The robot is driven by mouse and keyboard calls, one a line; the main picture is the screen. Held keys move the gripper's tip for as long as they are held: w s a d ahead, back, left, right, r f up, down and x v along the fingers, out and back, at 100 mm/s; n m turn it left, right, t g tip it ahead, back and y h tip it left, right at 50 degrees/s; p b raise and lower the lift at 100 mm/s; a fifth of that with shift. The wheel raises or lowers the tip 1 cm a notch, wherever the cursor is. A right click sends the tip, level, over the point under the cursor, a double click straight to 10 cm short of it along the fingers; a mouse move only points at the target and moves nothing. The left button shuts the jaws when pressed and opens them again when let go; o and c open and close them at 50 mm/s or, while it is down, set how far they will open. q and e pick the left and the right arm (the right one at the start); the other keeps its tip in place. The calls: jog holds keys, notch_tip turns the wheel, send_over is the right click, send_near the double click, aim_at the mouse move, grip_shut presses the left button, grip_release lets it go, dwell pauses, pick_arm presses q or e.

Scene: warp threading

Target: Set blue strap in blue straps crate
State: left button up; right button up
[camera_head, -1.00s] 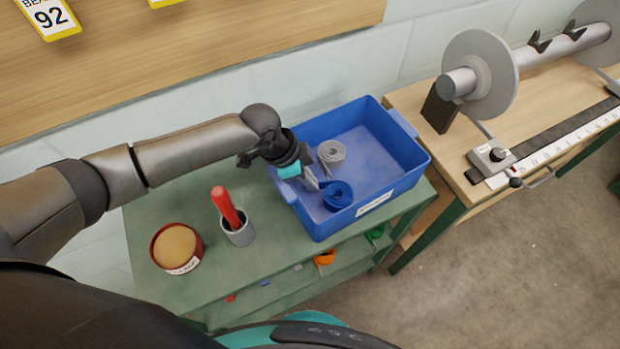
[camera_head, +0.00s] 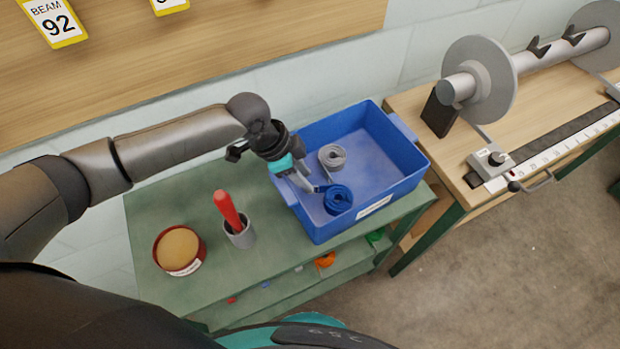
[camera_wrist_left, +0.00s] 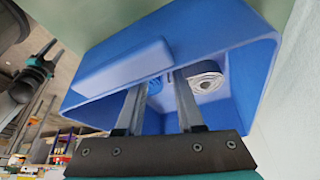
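The blue strap (camera_head: 338,199) is a coil on the floor of the blue crate (camera_head: 408,181), near its front left corner. The label on the crate's front is too small to read. My left gripper (camera_head: 313,187) reaches over the crate's left wall, its fingertips close to the strap's left side. In the left wrist view the two fingers (camera_wrist_left: 157,100) are apart, and part of the blue strap (camera_wrist_left: 154,87) shows between them, beyond the crate wall. Whether they touch it I cannot tell. My right gripper (camera_wrist_left: 40,62) shows small at the left of the wrist view; its fingers are unclear.
A grey strap coil (camera_head: 332,156) lies in the crate behind the blue one. A grey cup with a red handle (camera_head: 239,233) and a round red tub (camera_head: 180,250) stand left on the green table (camera_head: 285,270). Orange (camera_head: 325,259) and green items show below. A wooden bench (camera_head: 455,170) stands right.

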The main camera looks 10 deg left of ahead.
pick_arm(q)
jog(key=w+p+v, duration=0.1)
jog(key=v, duration=0.7)
jog(key=shift+s, duration=0.45)
